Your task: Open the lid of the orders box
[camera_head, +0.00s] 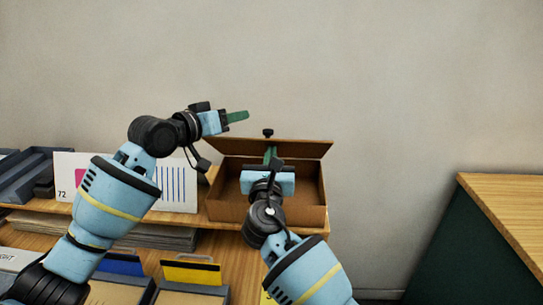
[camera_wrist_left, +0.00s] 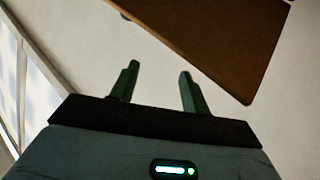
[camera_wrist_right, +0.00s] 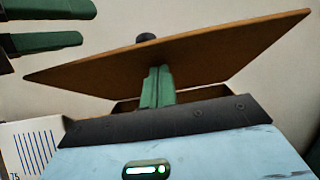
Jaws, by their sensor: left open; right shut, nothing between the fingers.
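The orders box (camera_head: 222,209) is a brown open-topped box on the wooden shelf. Its lid (camera_head: 305,149) is raised along the back and tilted, with a dark knob (camera_head: 268,132) on its far side. My right gripper (camera_head: 270,155) is shut and empty over the box, its fingertips in front of the lid's underside; I cannot tell if they touch. The right wrist view shows its fingers (camera_wrist_right: 158,87) overlapping the lid (camera_wrist_right: 205,60). My left gripper (camera_head: 238,116) is open and empty, above and left of the lid. The left wrist view shows a lid corner (camera_wrist_left: 235,55) beyond its fingers (camera_wrist_left: 157,82).
A white card (camera_head: 180,186) with blue lines and the number 72 stands left of the box. Dark trays (camera_head: 30,175) sit at the far left. Yellow and blue tabbed trays (camera_head: 190,272) lie below the shelf. A separate wooden-topped table (camera_head: 510,205) stands at right.

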